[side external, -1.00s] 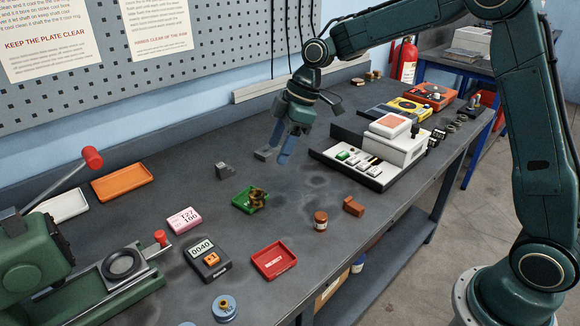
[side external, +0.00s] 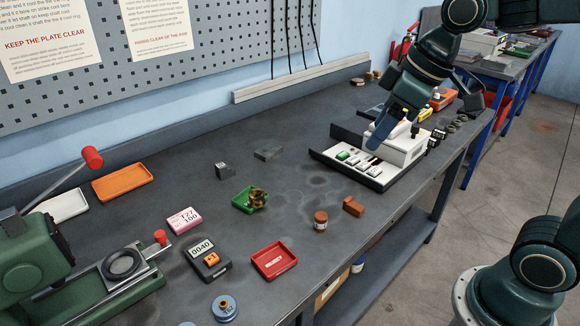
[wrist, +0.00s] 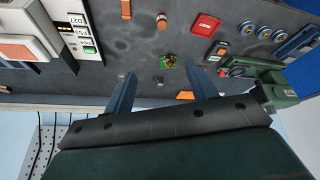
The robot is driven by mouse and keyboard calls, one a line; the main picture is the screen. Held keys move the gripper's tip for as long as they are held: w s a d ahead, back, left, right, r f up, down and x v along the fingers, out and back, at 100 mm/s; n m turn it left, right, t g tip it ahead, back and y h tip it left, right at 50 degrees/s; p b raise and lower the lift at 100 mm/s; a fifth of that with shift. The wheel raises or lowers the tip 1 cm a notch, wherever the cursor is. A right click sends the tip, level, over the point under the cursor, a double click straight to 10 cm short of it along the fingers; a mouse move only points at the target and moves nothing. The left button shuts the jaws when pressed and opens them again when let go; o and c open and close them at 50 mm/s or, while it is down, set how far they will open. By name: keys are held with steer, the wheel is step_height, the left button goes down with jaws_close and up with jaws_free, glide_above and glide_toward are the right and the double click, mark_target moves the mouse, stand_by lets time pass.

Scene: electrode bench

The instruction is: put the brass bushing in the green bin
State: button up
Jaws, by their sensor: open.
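The green bin (side external: 240,203) is a small shallow tray in the middle of the bench. A brown-gold round piece, which looks like the brass bushing (side external: 258,197), sits in its right part; its exact rest against the rim is too small to tell. In the wrist view the green bin (wrist: 163,66) and the bushing (wrist: 171,60) show small, far off between my fingers. My gripper (side external: 378,138) is up in the air near the white instrument, well to the right of the bin. Its fingers (wrist: 161,73) are spread apart with nothing between them.
The white instrument (side external: 395,150) with its tray stands under my gripper. A green press (side external: 30,265) stands at left.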

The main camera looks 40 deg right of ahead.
steer(key=s+d+f+m, duration=0.1)
steer(key=s+m, duration=0.1)
steer(key=s, duration=0.3)
steer(key=s+d+f+m+t+h, duration=0.1)
steer(key=s+m, duration=0.1)
steer(key=s, duration=0.4)
steer(key=shift+d+m, duration=0.3)
steer(key=shift+d, duration=0.1)
steer(key=shift+o, duration=0.4)
